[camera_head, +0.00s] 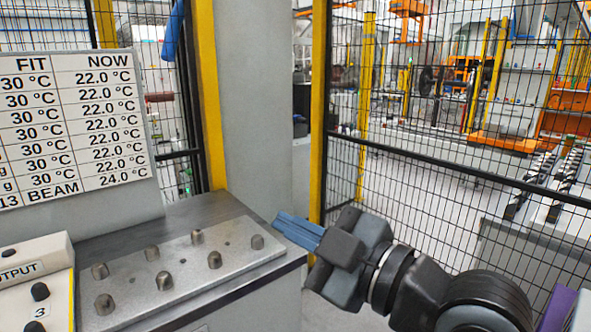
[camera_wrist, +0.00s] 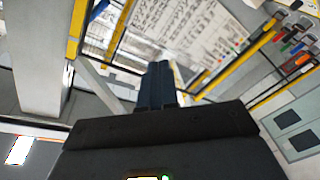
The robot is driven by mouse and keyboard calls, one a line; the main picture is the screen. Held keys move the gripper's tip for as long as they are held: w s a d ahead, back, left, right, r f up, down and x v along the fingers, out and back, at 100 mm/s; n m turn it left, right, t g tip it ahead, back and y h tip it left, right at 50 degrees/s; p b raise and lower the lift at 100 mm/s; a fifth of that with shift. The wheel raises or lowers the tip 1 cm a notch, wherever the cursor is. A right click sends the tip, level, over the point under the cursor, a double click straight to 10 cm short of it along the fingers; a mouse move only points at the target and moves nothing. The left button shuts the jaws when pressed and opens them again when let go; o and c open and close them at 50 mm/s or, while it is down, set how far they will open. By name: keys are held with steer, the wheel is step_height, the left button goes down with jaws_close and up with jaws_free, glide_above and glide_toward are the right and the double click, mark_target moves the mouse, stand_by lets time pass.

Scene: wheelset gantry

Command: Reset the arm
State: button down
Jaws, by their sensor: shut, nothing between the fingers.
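My gripper (camera_head: 299,229) has blue fingers and points left in the head view, by the right end of a metal plate with pegs. The fingers lie together and hold nothing. In the wrist view the gripper (camera_wrist: 158,78) shows as two blue fingers side by side, with the dark gripper body below them. My arm reaches in from the lower right of the head view.
The peg plate (camera_head: 185,272) lies on a grey cabinet with several short metal pegs. A temperature board (camera_head: 75,125) stands behind it. An output box (camera_head: 30,285) is at lower left. A yellow post (camera_head: 207,90) and mesh fence (camera_head: 430,200) stand behind my arm.

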steer(key=s+d+f+m+t+h, duration=0.3)
steer(key=s+d+f+m+h, duration=0.25)
steer(key=s+f+m, duration=0.35)
steer(key=s+d+f+m+t+h, duration=0.3)
steer(key=s+d+f+m+h, duration=0.35)
steer(key=m, duration=0.45)
steer(key=s+d+f+g, duration=0.1)
steer(key=s+d, duration=0.2)
steer(key=s, duration=0.4)
steer(key=s+d+f+n+g+h, duration=0.1)
steer(key=s+d+f, duration=0.1)
steer(key=s, duration=0.5)
steer(key=s+d+f+g, duration=0.1)
steer(key=s+d, duration=0.3)
steer(key=s, duration=0.4)
steer(key=shift+d+f+n+h, duration=0.2)
steer(key=shift+f+n+h, duration=0.1)
steer(key=shift+h, duration=0.1)
steer(key=shift+w, duration=0.1)
